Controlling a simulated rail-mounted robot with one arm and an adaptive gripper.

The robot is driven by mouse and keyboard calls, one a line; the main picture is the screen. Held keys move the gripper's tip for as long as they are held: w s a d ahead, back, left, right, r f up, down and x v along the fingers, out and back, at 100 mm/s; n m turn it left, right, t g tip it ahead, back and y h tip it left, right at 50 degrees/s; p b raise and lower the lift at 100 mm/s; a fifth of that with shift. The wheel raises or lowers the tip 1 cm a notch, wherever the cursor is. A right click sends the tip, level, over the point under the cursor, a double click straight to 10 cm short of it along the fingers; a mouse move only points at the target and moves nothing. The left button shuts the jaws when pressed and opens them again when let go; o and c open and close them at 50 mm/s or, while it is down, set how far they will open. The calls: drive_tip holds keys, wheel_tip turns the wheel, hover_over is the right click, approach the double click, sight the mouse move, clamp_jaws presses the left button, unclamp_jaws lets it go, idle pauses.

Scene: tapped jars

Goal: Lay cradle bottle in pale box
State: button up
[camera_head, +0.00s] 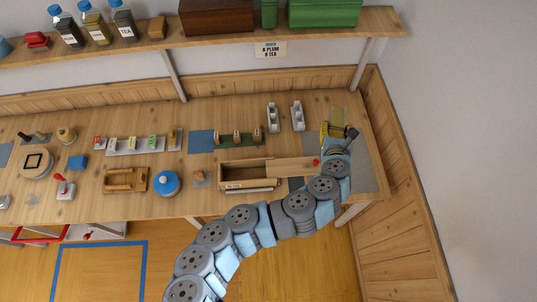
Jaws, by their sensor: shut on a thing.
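My gripper (340,136) is at the right end of the bench, over the area just right of the white cradles. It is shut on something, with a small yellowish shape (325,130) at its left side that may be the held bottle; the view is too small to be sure. Two white cradles (273,117) (298,117) stand left of it, and I cannot make out a bottle in either. The pale wooden box (229,184) is lower left of my gripper. A pale board with a red knob (293,164) extends from its right side. Part of the box's inside shows.
A green rack with small items (238,138) and a blue mat (201,141) lie left of the cradles. A blue round lidded pot (166,183) and a wooden tray (125,180) are farther left. A grey mat (363,178) lies right of my arm. A shelf (205,40) with bottles runs above.

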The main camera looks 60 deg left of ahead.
drive_tip(key=s+a+f+n+g+y+b, duration=0.15)
drive_tip(key=s+a+n+g, duration=0.25)
drive_tip(key=a, duration=0.5)
drive_tip(key=s+a+f+n+g+y, duration=0.2)
drive_tip(key=s+a+f+n+g, duration=0.15)
drive_tip(key=a, duration=0.55)
drive_tip(key=s+a+f+n+g+b, duration=0.2)
drive_tip(key=s+a+f+n+g, duration=0.5)
drive_tip(key=s, duration=0.3)
drive_tip(key=s+d+f+n+g+h+b, duration=0.3)
drive_tip(key=s+d+n+g+h, duration=0.3)
drive_tip(key=s+d+n+g, duration=0.1)
drive_tip(key=shift+s+d+f, duration=0.2)
drive_tip(key=shift+s+d, duration=0.35)
drive_tip(key=shift+d, duration=0.85)
